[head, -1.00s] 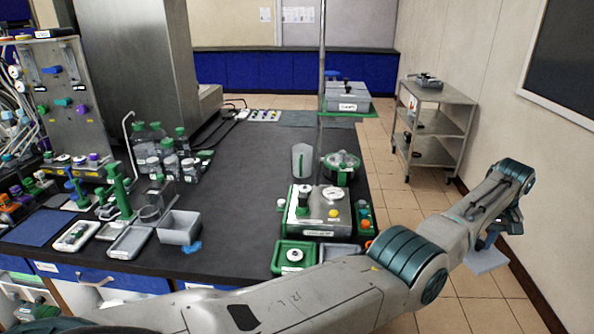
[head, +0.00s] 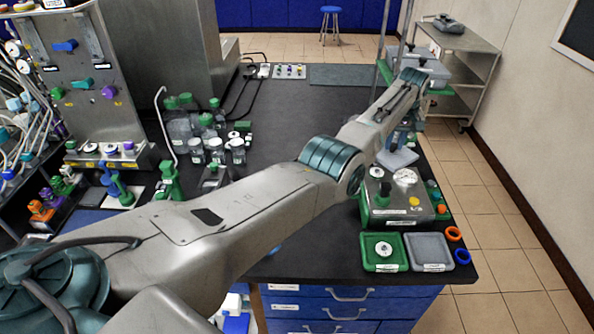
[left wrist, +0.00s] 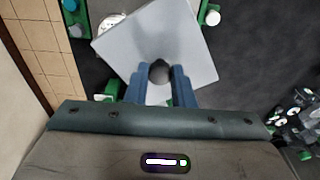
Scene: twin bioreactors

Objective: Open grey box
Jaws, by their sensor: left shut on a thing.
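My left gripper (head: 402,140) reaches over the right part of the bench, and its blue fingers (left wrist: 160,84) show in the left wrist view. It is shut on the dark knob (left wrist: 160,72) of a flat light-grey square lid (left wrist: 180,45). The lid also shows in the head view (head: 398,158), just behind and above the steel device. The open grey box seen earlier on the bench does not show in the head view now; my left arm crosses that area. My right gripper is out of view.
The steel device with green trim (head: 396,205) stands at the bench's right side. A green tray (head: 370,252) and a grey tray (head: 445,243) lie in front of it. Several bottles (head: 205,125) stand left of my arm. The bench's far middle (head: 310,105) is clear.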

